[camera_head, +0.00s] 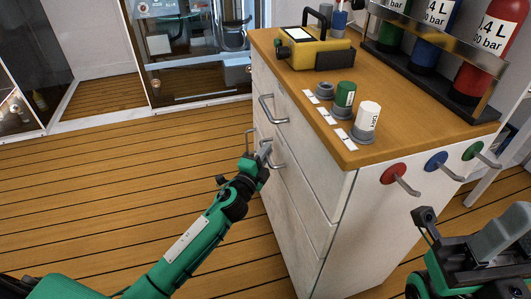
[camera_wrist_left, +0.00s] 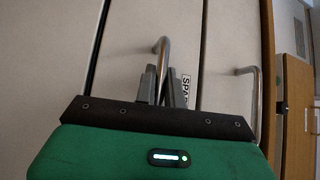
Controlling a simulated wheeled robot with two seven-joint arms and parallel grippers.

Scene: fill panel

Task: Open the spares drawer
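The spares drawer (camera_wrist_left: 135,40) is a white front in the cabinet, with a partly hidden label reading "SPA" (camera_wrist_left: 186,84). Its metal bar handle (camera_wrist_left: 163,52) also shows in the head view (camera_head: 277,166). The drawer front looks flush with the cabinet. My left gripper (camera_head: 262,152) is at this handle. In the left wrist view its two grey fingers (camera_wrist_left: 161,84) stand close on either side of the bar and appear shut on it. My right gripper (camera_head: 490,240) is at the lower right, away from the drawer; its finger opening cannot be made out.
Another handle (camera_head: 268,108) is on the drawer above. The wooden cabinet top (camera_head: 400,130) holds a yellow device (camera_head: 315,52), a green-capped container (camera_head: 344,97), a white container (camera_head: 367,118) and racked cylinders (camera_head: 433,35). Coloured hooks (camera_head: 395,174) stick out from the side. Wooden floor (camera_head: 100,200) lies clear to the left.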

